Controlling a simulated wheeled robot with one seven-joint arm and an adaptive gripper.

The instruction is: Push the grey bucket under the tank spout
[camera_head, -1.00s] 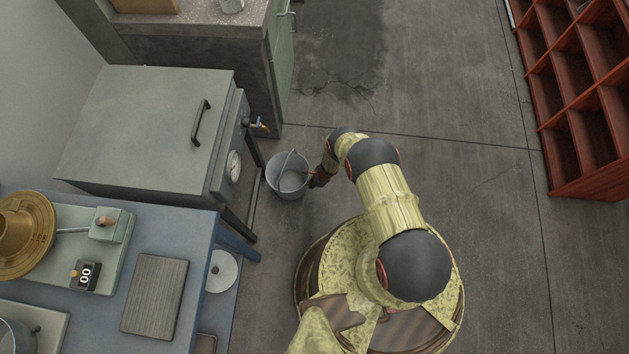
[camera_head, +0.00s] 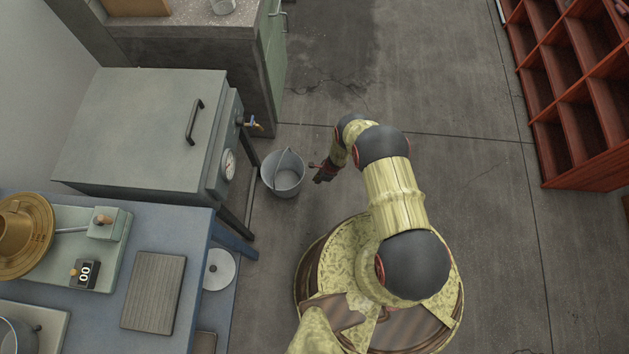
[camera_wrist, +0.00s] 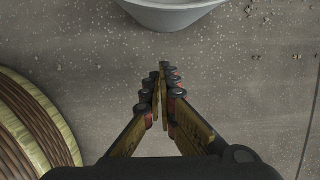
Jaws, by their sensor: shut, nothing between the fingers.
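The grey bucket (camera_head: 283,177) stands upright on the concrete floor, beside the tank's legs, with its handle across its mouth. The grey tank (camera_head: 140,125) stands on legs at the left. Its spout (camera_head: 251,124), a small brass tap with a blue handle, sticks out from the tank's right side, above the bucket in the picture. My gripper (camera_head: 320,177) is just right of the bucket with a small gap between them. In the wrist view my gripper (camera_wrist: 162,72) is shut and empty, and the bucket's lower wall (camera_wrist: 170,17) shows beyond the fingertips.
A blue workbench (camera_head: 185,230) with a brass wheel and a ribbed plate stands at lower left. A stone-topped counter (camera_head: 200,50) stands behind the tank. Red shelving (camera_head: 580,100) stands at far right. The floor (camera_head: 460,110) between is clear.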

